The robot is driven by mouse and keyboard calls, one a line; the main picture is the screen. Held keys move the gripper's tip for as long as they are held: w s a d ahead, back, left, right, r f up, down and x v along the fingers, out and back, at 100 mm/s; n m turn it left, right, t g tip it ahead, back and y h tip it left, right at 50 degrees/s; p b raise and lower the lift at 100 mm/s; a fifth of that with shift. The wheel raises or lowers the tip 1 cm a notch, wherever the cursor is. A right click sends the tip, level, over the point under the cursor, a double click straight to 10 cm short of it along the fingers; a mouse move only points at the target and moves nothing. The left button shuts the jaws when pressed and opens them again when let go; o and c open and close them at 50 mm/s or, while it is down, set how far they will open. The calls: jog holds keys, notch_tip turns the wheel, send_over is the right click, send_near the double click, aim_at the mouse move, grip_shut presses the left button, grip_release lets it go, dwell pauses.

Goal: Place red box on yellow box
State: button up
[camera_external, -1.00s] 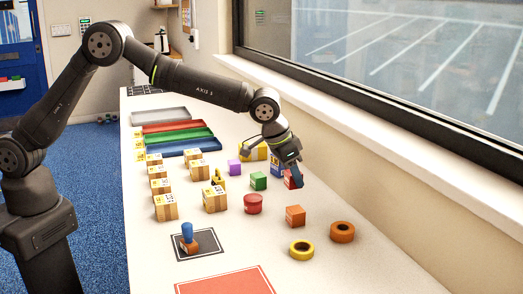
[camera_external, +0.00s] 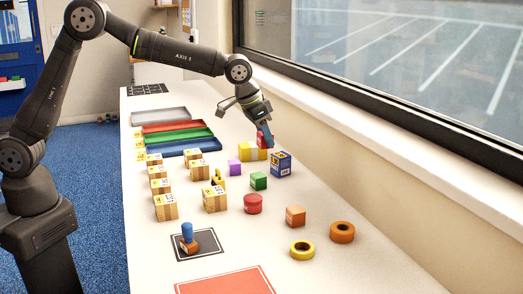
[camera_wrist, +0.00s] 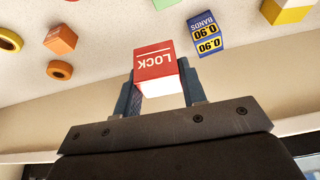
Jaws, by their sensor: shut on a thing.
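My gripper (camera_external: 266,134) is shut on the red box (camera_external: 262,142), one finger on each side of it. In the wrist view the red box (camera_wrist: 155,62) shows a white word "LOCK" and a pale lower face between the fingers (camera_wrist: 160,88). The yellow box (camera_external: 250,152) lies on the table with a pale band across it. In the external view the red box overlaps its upper right part; I cannot tell the gap between them. In the wrist view the yellow box (camera_wrist: 292,12) is at the top right corner, apart from the red box.
A blue "BANDS" box (camera_external: 281,164) stands close by on the right. Cartons (camera_external: 215,199) are at left. The window wall (camera_external: 330,150) runs along the right.

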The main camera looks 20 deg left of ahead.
jog(key=w+a+r, duration=0.2)
jog(key=w+a, duration=0.6)
jog(key=a, duration=0.3)
send_over(249, 145)
jog(key=s+a, duration=0.1)
jog(key=f, duration=0.6)
jog(key=shift+s+f, duration=0.2)
jog(key=shift+w+a+f, duration=0.1)
jog(key=shift+w+f, duration=0.05)
jog(key=shift+f, duration=1.95)
jog(key=shift+f, duration=0.15)
jog(key=o, duration=1.1)
jog(key=shift+c, duration=0.2)
